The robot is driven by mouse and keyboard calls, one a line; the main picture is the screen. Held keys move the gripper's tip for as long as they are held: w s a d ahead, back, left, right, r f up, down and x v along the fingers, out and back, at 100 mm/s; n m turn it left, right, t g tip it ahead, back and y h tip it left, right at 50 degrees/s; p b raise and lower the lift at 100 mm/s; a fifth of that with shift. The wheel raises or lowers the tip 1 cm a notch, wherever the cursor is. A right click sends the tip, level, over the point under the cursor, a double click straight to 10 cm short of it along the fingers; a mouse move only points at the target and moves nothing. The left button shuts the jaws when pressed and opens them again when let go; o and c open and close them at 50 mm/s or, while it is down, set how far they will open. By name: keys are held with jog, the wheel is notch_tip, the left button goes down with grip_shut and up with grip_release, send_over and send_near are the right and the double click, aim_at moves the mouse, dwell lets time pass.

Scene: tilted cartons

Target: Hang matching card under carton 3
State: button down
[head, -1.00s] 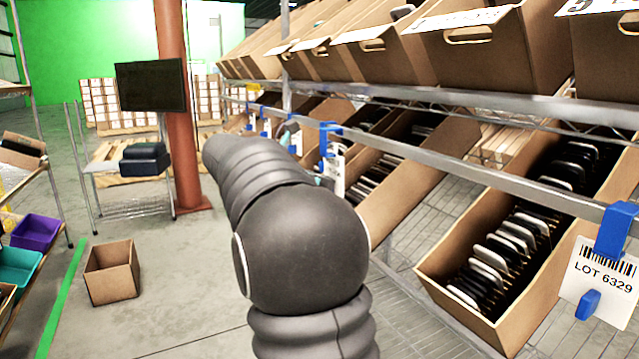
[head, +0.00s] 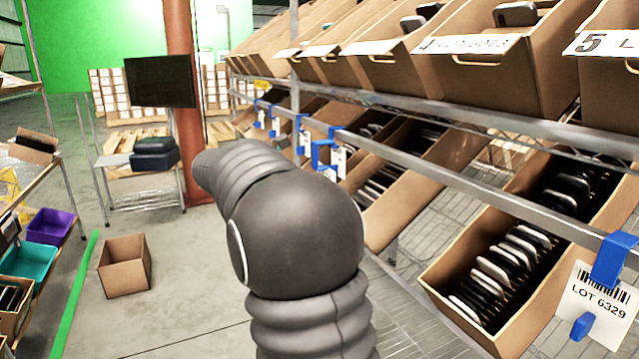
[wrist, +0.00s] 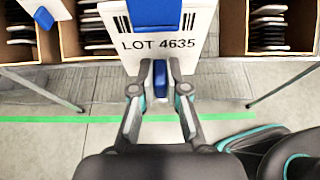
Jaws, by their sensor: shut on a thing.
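A white card printed LOT 4635 (wrist: 185,45) is in the wrist view, upright with a barcode. A blue clip (wrist: 152,12) covers its top middle, and a small blue tab (wrist: 160,72) is at its lower edge. My gripper (wrist: 159,88) is shut on the card by this tab, one finger on each side. Whether the clip touches a rail cannot be seen. In the head view my arm hides the gripper. I cannot make out which carton is number 3.
A LOT 6329 card (head: 596,306) hangs by a blue clip from the metal rail (head: 480,180) at right. More clips and cards hang farther along. Tilted lower cartons (head: 440,275) hold dark and white items. An empty carton (head: 123,268) stands on open floor at left.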

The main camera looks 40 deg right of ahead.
jog(key=shift+s+d+f, duration=0.1)
jog(key=shift+d, duration=0.25)
jog(key=s+d+b, duration=0.1)
jog(key=d+b, duration=0.1)
jog(key=d, duration=0.5)
jog(key=s+d+f+b, duration=0.1)
jog(key=s+d+b, duration=0.1)
jog(key=d, duration=0.5)
jog(key=shift+s+d+f+b, duration=0.2)
jog(key=shift+s+d+b, duration=0.05)
jog(key=shift+d+b, duration=0.15)
dwell(2.5)
jog(key=shift+f, duration=0.1)
dwell(0.3)
jog(key=c, duration=1.1)
grip_release()
jog(key=shift+a, duration=0.1)
jog(key=v, duration=1.1)
jog(key=shift+w+a, duration=0.15)
jog(key=shift+a, duration=0.25)
